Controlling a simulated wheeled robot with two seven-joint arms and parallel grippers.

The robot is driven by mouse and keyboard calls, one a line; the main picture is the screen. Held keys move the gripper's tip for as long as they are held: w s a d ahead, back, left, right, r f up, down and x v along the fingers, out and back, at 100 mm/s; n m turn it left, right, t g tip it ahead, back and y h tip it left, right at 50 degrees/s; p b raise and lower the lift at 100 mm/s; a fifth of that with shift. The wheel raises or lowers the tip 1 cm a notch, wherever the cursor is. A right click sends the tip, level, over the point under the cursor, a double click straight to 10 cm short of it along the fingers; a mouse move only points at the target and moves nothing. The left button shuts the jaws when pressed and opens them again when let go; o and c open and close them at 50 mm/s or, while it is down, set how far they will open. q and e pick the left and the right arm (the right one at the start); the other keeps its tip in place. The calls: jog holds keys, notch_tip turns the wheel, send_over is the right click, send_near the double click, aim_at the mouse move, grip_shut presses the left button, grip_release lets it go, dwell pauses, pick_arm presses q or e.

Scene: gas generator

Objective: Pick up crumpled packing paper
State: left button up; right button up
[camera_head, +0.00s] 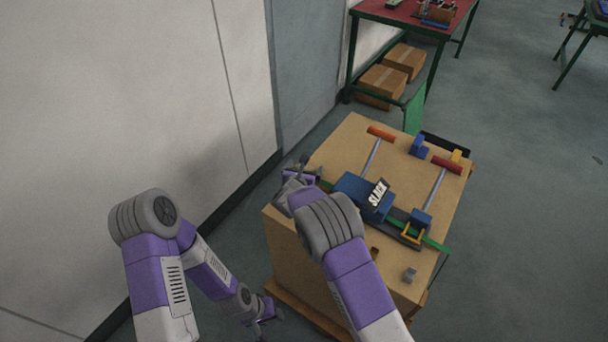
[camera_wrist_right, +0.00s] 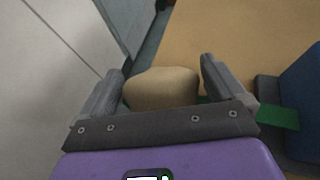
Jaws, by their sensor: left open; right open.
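The crumpled packing paper (camera_wrist_right: 160,88) is a tan, rounded lump in the right wrist view, at the edge of the tan box top. My right gripper (camera_wrist_right: 160,80) is open, with one finger on each side of the lump. Whether the fingers touch it cannot be told. In the head view my right gripper (camera_head: 312,173) is over the left edge of the box, and my arm and hand hide the paper there. My left gripper (camera_head: 268,312) is low beside the box, near the floor, away from the paper.
The large tan box (camera_head: 285,240) stands on a wooden pallet. On its top are a blue block device (camera_head: 358,192), red-handled rods (camera_head: 381,132), a green bar (camera_head: 436,245) and a small grey block (camera_head: 410,274). A wall (camera_head: 130,100) is close on the left. Open floor lies to the right.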

jog(key=c, duration=1)
